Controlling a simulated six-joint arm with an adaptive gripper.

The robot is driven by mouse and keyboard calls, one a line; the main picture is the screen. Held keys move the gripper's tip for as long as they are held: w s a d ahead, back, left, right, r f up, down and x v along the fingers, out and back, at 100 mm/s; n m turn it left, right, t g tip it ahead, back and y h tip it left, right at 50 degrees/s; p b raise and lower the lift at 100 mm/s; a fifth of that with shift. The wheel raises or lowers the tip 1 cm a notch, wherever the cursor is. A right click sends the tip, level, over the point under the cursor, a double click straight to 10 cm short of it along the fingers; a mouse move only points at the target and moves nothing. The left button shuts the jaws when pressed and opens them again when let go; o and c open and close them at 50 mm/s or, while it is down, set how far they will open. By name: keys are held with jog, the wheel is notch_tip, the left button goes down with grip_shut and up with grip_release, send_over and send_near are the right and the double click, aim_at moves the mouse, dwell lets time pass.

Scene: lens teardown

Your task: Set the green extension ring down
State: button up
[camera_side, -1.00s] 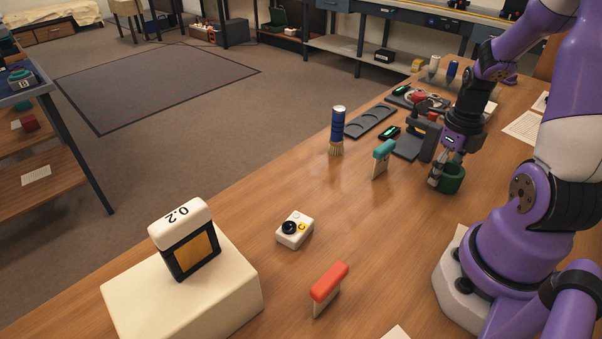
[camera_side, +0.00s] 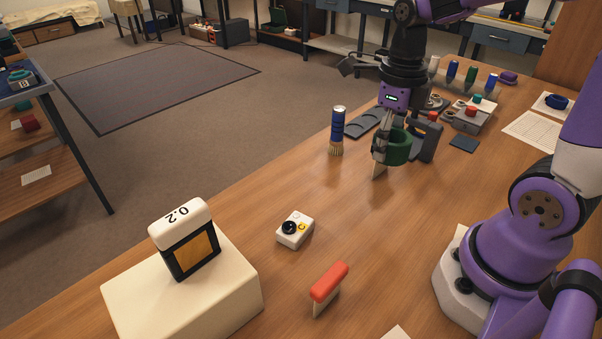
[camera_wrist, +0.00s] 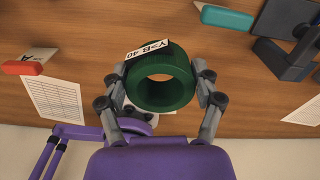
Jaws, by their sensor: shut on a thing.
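The green extension ring (camera_side: 399,146) is a thick dark green band, held between the fingers of my gripper (camera_side: 388,150). It appears raised above the wooden table, and in the side view it covers most of a teal-handled scraper. In the wrist view the ring (camera_wrist: 160,103) shows its open hole. A white label reading "Y>B 40" lies at its upper edge. The fingers of my gripper (camera_wrist: 161,84) press on its left and right sides.
The teal-handled scraper (camera_wrist: 227,18) lies right of the ring in the wrist view. A blue brush (camera_side: 338,128) stands left of it. Grey trays and fixtures lie behind.

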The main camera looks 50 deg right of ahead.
jog(key=w+a+n, duration=0.7)
jog(key=a+n, duration=0.5)
jog(key=a, duration=0.1)
send_over(318, 181)
jog(key=shift+n, duration=0.3)
notch_tip(318, 181, down, 7)
jog(key=shift+f, duration=2.1)
jog(key=shift+f, duration=0.1)
jog(key=o, duration=1.2)
